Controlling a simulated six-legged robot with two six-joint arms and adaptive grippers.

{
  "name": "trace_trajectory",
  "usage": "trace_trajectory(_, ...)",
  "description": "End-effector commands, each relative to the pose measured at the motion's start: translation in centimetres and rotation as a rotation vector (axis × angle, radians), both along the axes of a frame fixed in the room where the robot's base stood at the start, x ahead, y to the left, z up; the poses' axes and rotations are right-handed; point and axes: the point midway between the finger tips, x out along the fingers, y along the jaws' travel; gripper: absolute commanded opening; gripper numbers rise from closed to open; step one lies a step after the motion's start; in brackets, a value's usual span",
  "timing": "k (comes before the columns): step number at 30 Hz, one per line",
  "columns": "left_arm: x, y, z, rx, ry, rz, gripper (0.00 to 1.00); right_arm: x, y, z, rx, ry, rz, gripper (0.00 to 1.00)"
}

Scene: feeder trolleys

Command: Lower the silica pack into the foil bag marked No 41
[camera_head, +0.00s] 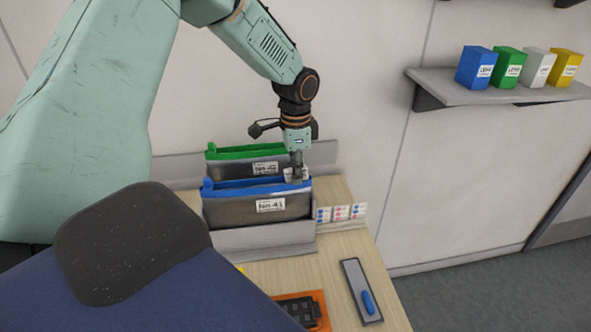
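The foil bag marked No 41 (238,208) stands upright in the front place of a grey holder, with a blue rim and a white label. My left gripper (296,170) points down over the right end of its mouth. A small whitish pack, the silica pack (296,177), shows between the fingertips, at about the level of the blue rim. The gripper looks shut on it; its lower edge is hard to make out. My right gripper is out of view.
A green-rimmed bag (225,167) stands close behind. Small dotted cards (340,213) are to the right. An orange tray (318,298) and a grey plate with a blue handle (352,277) lie in front. A wall shelf (440,90) holds several coloured boxes.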

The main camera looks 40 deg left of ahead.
Motion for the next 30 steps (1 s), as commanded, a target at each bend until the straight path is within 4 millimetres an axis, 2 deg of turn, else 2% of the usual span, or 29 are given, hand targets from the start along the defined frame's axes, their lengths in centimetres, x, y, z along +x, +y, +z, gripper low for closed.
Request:
trace_trajectory(1, -0.66, -0.21, -0.86, -0.007, 0.018, 0.000, 0.23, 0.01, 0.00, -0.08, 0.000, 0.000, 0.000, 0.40)
trace_trajectory(8, -0.66, -0.20, -0.85, -0.007, 0.018, 0.001, 0.41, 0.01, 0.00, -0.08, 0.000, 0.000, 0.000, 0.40)
trace_trajectory(27, -0.43, -0.13, -0.56, -0.005, 0.013, 0.000, 0.41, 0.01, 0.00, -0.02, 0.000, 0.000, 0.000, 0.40)
trace_trajectory(30, -0.38, -0.13, -0.05, -0.004, 0.011, 0.000, 0.41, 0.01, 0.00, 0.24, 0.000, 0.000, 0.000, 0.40)
